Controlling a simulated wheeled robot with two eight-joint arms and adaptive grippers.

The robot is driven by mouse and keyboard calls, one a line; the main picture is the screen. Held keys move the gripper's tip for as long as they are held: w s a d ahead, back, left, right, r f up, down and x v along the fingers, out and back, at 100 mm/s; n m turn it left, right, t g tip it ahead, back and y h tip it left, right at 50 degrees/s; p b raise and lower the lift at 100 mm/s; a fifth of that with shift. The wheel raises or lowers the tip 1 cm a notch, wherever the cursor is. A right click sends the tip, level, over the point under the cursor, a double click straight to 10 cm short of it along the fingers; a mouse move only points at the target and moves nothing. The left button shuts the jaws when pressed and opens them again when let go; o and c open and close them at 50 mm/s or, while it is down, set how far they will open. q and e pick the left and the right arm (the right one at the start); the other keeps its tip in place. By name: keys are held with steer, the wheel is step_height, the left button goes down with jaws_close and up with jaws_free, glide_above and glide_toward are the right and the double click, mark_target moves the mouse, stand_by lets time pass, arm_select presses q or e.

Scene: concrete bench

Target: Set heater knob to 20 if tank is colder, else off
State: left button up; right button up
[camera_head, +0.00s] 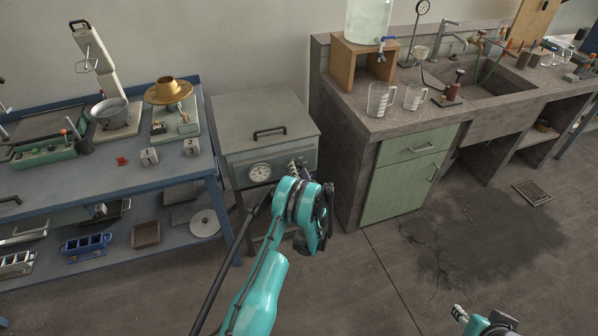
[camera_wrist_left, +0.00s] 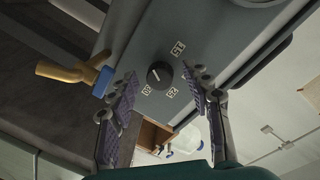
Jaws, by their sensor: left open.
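The tank is a grey lidded box (camera_head: 262,128) on legs, with a round white dial gauge (camera_head: 259,172) on its front. The gauge's needle is too small to read. In the left wrist view the heater knob (camera_wrist_left: 159,75) is black and round with a pale pointer line, ringed by small number labels (camera_wrist_left: 178,48); one looks like 15. My left gripper (camera_wrist_left: 166,88) is open, its fingers on either side of the knob and apart from it. In the head view my left arm hides the knob. Part of my right gripper (camera_head: 480,318) shows at the bottom edge.
A brass tap with a blue end (camera_wrist_left: 72,74) juts out beside the knob. A blue workbench (camera_head: 110,180) stands left of the tank, and a concrete sink bench (camera_head: 400,115) with a green cupboard stands right. The floor in front is open.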

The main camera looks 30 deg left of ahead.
arm_select(q)
step_height(320, 180, up, 10)
steer(key=shift+r, duration=0.1)
stand_by(0.4)
steer(key=s+d+r+n+g+h, duration=0.1)
steer(key=s+d+r+g+h, duration=0.1)
steer(key=s+d+r, duration=0.5)
steer(key=s+d+r+g+h, duration=0.1)
steer(key=s+d+r+h, duration=0.2)
steer(key=s+r, duration=0.4)
steer(key=s+d+g+h, duration=0.1)
steer(key=s+d+h, duration=0.2)
steer(key=s+d, duration=0.5)
steer(key=s+d+f+m+h, duration=0.1)
steer(key=s+d+h, duration=0.3)
steer(key=s+d, duration=0.5)
steer(key=s, duration=0.7)
steer(key=shift+d+f+g, duration=0.15)
steer(key=shift+g, duration=0.25)
steer(key=shift+w, duration=0.1)
